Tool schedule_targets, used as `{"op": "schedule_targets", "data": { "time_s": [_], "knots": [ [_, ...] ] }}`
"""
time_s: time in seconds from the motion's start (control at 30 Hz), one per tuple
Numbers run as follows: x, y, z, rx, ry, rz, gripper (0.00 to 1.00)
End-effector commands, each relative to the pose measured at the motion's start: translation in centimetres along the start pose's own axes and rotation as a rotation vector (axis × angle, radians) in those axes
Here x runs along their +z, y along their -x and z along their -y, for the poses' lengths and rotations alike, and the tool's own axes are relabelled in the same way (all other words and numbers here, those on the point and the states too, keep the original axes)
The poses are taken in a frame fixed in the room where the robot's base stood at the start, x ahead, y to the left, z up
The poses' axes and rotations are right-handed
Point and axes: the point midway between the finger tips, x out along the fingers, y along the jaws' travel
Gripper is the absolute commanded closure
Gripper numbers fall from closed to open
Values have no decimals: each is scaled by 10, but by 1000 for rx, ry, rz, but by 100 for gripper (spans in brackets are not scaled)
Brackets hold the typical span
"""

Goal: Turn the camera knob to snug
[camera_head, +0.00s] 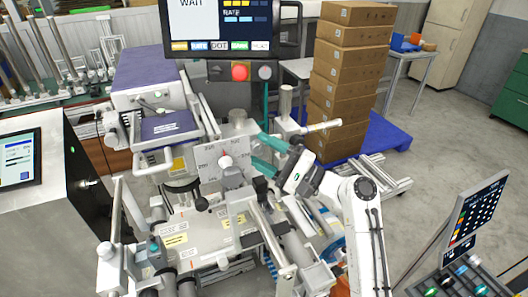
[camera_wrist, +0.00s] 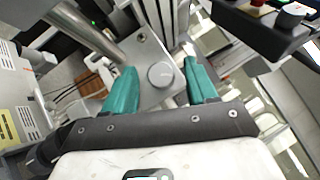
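My gripper (camera_head: 257,149) has two teal fingers and stands open at the right side of the machine, pointing left. In the wrist view, a round grey knob (camera_wrist: 160,74) on a metal plate (camera_wrist: 150,47) shows between the spread fingers (camera_wrist: 158,62). Neither finger visibly touches it, and its distance from the fingertips is hard to judge. In the head view, a pale round knob (camera_head: 225,162) with a small red mark above it sits on a plate (camera_head: 238,178) with printed labels, left of my fingers. I cannot tell whether both views show the same knob.
A monitor (camera_head: 222,28) reading "WAIT" stands above the machine, with a red button (camera_head: 240,72) below it. A metal post (camera_head: 286,103) with a side bar rises just above my gripper. Stacked cardboard boxes (camera_head: 345,75) stand behind. Rails and rollers crowd the space below.

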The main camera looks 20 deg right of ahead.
Motion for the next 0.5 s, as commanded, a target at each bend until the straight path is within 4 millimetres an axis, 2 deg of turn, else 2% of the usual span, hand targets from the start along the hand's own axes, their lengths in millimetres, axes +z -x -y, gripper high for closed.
{"op": "schedule_targets", "data": {
  "time_s": [0.27,0.37,0.5],
  "knots": [
    [-1,5,0,-1,1,-1,43],
    [-2,17,-2,0,1,-3,43],
    [-2,44,-3,-1,1,-4,43]
  ]
}}
